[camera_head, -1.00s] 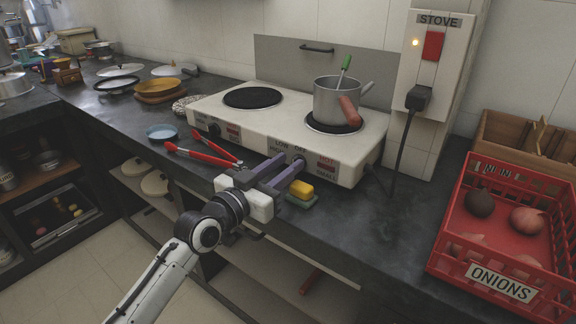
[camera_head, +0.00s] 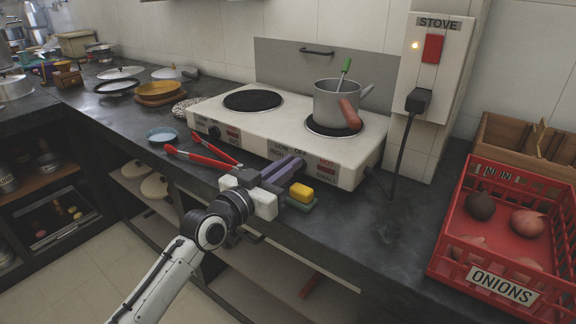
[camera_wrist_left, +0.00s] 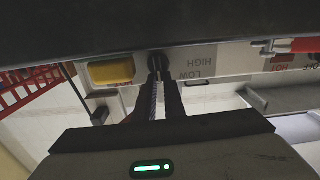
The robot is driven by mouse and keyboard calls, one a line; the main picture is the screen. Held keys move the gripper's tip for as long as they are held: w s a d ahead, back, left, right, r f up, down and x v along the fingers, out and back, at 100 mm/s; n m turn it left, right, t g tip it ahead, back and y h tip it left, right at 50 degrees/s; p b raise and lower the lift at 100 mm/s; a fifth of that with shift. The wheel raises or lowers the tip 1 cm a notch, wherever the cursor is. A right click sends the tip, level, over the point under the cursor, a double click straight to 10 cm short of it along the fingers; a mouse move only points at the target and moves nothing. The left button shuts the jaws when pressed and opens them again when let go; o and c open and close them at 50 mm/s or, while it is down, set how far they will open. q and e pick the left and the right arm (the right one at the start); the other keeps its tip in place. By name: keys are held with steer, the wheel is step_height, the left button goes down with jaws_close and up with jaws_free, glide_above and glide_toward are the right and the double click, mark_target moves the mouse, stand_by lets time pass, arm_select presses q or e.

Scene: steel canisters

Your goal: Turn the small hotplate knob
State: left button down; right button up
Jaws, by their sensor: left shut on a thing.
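The white hotplate unit (camera_head: 233,120) stands on the dark counter, its knobs on the front panel. My left gripper (camera_head: 290,164) is at the panel's right part, beside the small plate's labels. Its fingers are together and cover the small knob in the head view. In the left wrist view the gripper (camera_wrist_left: 159,74) is shut on the dark small hotplate knob (camera_wrist_left: 158,58), between the yellow block and the HIGH and LOW labels. The knob's exact setting is hidden. The big plate's knob (camera_head: 214,132) shows further left. My right gripper is not in view.
A grey pot (camera_head: 330,101) with a green-handled tool and a sausage-like thing sits on the right plate. Red-handled tongs (camera_head: 200,158) and a yellow-green sponge (camera_head: 301,193) lie close to my gripper. A red onion crate (camera_head: 440,235) stands at right.

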arm_select(q)
steer(key=n, duration=0.3)
steer(key=shift+w+a+p, duration=0.15)
steer(key=shift+a+p, duration=0.05)
steer(key=shift+p, duration=0.1)
steer(key=shift+w+a+f+n, duration=0.1)
steer(key=shift+n, duration=0.75)
steer(key=shift+w+a+f+n, duration=0.1)
steer(key=shift+n, duration=0.75)
steer(key=c, duration=1.8)
jaws_free()
steer(key=shift+c, duration=0.2)
steer(key=shift+s, duration=0.15)
